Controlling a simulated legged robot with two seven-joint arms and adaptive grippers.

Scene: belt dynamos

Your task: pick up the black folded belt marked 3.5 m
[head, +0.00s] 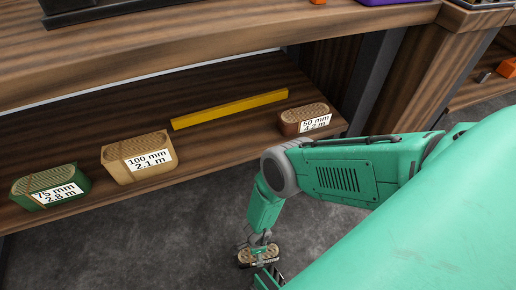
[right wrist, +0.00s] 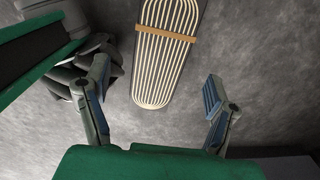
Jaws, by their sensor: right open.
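A dark folded belt (head: 246,257) with a pale ribbed top and a white label is on the grey floor, low in the head view. Its label is too small and covered to read. In the right wrist view the belt (right wrist: 165,50) lies lengthwise, a brown band across it, its near rounded end between the finger lines. My right gripper (head: 262,260) is at the belt. In its wrist view the gripper (right wrist: 157,78) is open, one finger on each side, with gaps to the belt. My left gripper is not in view.
A wooden shelf (head: 222,138) holds a green belt marked 75 mm (head: 50,187), a tan belt marked 100 mm (head: 138,157), a reddish-brown belt marked 50 mm (head: 303,119) and a yellow bar (head: 229,109). A wooden top overhangs it.

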